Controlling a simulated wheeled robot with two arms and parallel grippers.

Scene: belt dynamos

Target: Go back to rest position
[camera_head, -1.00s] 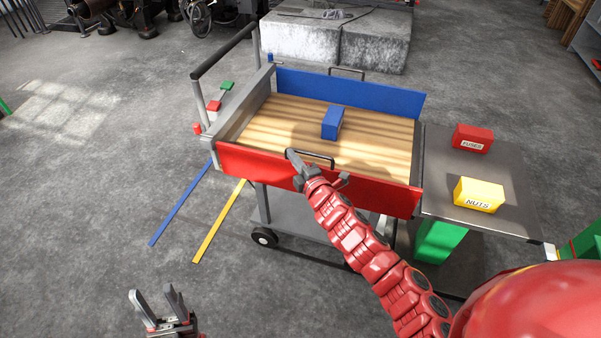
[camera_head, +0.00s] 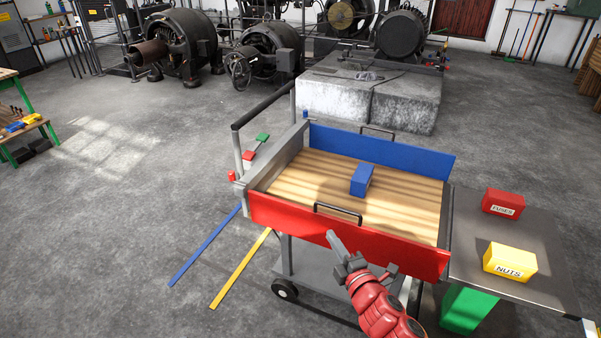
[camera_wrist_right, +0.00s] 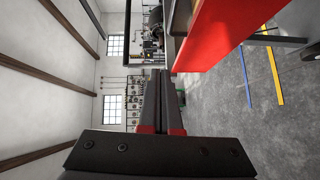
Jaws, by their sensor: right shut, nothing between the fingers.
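My right gripper (camera_head: 334,240) is shut and empty in the head view, just in front of the red side panel (camera_head: 290,218) of the cart and below its black handle (camera_head: 338,212). In the right wrist view the closed fingers (camera_wrist_right: 161,100) point ahead, with the red panel (camera_wrist_right: 215,35) at the upper right. A blue box (camera_head: 361,180) lies on the cart's wooden bed (camera_head: 300,178). My left gripper does not show in either view now.
A grey side table (camera_head: 515,228) to the right of the cart holds a red box (camera_head: 503,202) labelled FUSES and a yellow box (camera_head: 510,260) labelled NUTS. Blue (camera_head: 205,243) and yellow (camera_head: 240,269) strips lie on the floor. The floor at left is open.

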